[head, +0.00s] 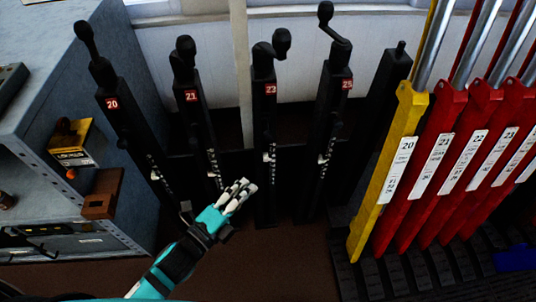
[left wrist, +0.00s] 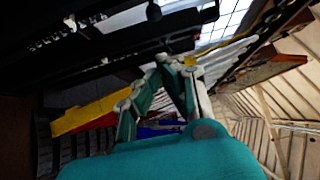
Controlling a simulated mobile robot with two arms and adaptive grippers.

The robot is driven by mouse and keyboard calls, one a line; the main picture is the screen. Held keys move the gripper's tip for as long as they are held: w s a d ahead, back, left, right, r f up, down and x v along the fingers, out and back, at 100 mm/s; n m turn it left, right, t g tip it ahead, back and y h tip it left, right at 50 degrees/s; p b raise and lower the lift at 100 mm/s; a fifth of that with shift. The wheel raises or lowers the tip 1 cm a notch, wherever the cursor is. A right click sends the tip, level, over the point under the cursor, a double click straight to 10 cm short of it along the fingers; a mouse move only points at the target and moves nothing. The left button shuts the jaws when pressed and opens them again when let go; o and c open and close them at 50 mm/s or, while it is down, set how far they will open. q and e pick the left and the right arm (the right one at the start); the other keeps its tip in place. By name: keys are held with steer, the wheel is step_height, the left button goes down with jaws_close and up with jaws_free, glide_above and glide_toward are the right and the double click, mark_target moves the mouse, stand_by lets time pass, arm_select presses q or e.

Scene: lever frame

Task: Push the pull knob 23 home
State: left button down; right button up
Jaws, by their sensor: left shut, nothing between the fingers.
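The black post labelled 23 (head: 267,130) stands upright in the row, with a red number plate (head: 270,90) near its top. Its rounded black knob (head: 281,42) sits on a short bent arm at the top and leans to the right. My left gripper (head: 243,190) is shut and empty, low in front of the row and just left of the lower part of post 23, well below the knob. Its fingertips (left wrist: 170,62) also show in the left wrist view, where I cannot tell which dark post is which. My right gripper is not in view.
Black posts 20 (head: 130,120) and 21 (head: 200,120) stand to the left, and another numbered post (head: 330,115) to the right. A yellow lever (head: 395,170) and several red levers (head: 435,150) fill the right side. A grey cabinet (head: 125,40) stands at left.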

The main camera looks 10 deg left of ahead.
mark_target(268, 140)
arm_select(q)
steer(key=w+a+p+x, duration=0.1)
steer(key=a+x, duration=0.1)
steer(key=x, duration=1)
steer(key=shift+w, duration=0.65)
steer(key=shift+a, duration=0.15)
steer(key=shift+w+a+r, duration=0.1)
steer(key=shift+w+a, duration=0.1)
steer(key=shift+w, duration=0.5)
steer(key=shift+w+a, duration=0.15)
steer(key=shift+w, duration=0.6)
